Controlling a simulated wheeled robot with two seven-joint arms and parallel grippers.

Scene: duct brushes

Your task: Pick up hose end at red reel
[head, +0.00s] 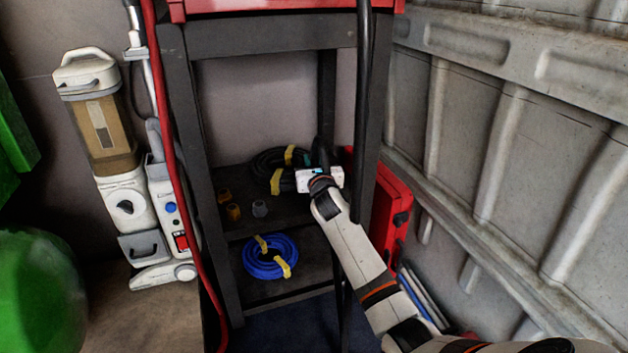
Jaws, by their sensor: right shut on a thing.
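My right gripper (321,168) reaches in from the lower right to the upper shelf of the dark rack. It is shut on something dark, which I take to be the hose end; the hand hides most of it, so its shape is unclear. A red unit (385,190), possibly the red reel, stands behind the rack's right leg, right of the gripper and partly covered by the leg and my forearm. A black hose (364,85) hangs down along that leg. A red hose (163,120) hangs along the left leg. My left gripper is out of view.
A black coil with yellow ties (268,162) lies left of my right gripper. A blue coil (262,265) lies on the lower shelf (285,287). Small fittings (233,211) sit on the upper shelf. Vacuum cleaners (110,130) stand left; a ribbed wall (500,130) is right.

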